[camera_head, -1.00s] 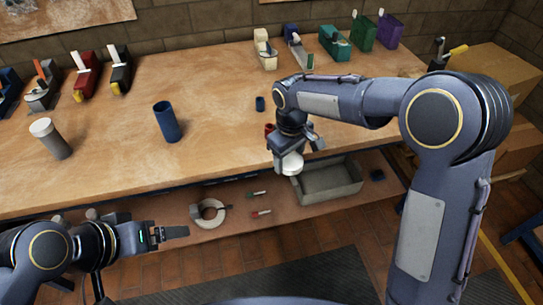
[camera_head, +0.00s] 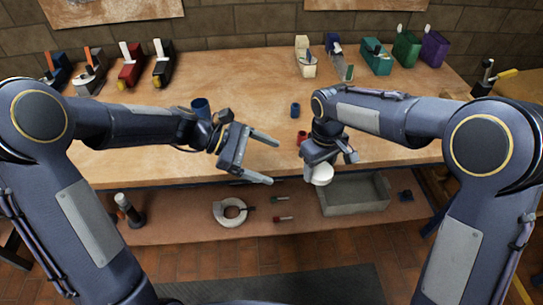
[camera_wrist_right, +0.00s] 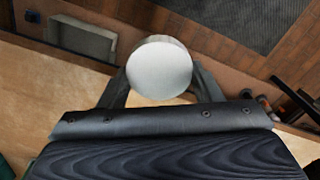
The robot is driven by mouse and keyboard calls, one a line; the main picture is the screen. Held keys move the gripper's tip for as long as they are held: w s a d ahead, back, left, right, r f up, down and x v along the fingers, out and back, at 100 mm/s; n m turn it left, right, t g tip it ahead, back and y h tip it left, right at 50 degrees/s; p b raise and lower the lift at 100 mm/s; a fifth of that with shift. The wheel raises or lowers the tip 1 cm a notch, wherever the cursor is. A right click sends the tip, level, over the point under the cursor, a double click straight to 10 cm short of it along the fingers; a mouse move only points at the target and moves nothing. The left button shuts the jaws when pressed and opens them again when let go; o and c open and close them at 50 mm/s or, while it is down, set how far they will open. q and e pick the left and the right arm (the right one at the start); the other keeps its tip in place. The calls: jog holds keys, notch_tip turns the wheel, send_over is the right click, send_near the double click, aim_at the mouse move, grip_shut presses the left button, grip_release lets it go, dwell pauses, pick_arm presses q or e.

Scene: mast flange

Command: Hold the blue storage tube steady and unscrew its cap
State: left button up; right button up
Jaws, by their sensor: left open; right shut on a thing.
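The blue storage tube (camera_head: 200,106) stands on the bench, mostly hidden behind my left arm; only its upper part shows. My left gripper (camera_head: 275,161) is open and empty, right of the tube near the bench's front edge, its fingers pointing right. My right gripper (camera_head: 322,166) is shut on a white round cap-like piece (camera_head: 321,176) near the bench's front edge. In the right wrist view this white piece (camera_wrist_right: 160,67) sits between the two fingers, its flat round face showing. I cannot tell whether anything is attached beneath it.
A small blue cylinder (camera_head: 295,110) and a small red ring-like piece (camera_head: 302,137) lie on the bench (camera_head: 250,75). Below are a grey bin (camera_head: 355,194), a white ring roll (camera_head: 229,211) and markers. Dispensers and coloured boxes line the back.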

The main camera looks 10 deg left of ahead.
aim_at(315, 171)
pick_arm(q)
jog(key=w+d+f, duration=0.1)
jog(key=d+f, duration=0.1)
jog(key=d, duration=0.2)
jog(key=w+d+f+n, duration=0.1)
jog(key=d+f, duration=0.1)
jog(key=d, duration=0.2)
jog(key=d+f+n+h, duration=0.1)
jog(key=d+f, duration=0.1)
jog(key=d, duration=0.2)
jog(key=shift+w+d+f, duration=0.2)
jog(key=shift+w, duration=0.2)
jog(key=c, duration=1)
pick_arm(e)
jog(key=o, duration=1)
jog(key=shift+o, duration=0.7)
jog(key=shift+s+a, duration=0.1)
pick_arm(q)
jog(key=shift+w, duration=0.1)
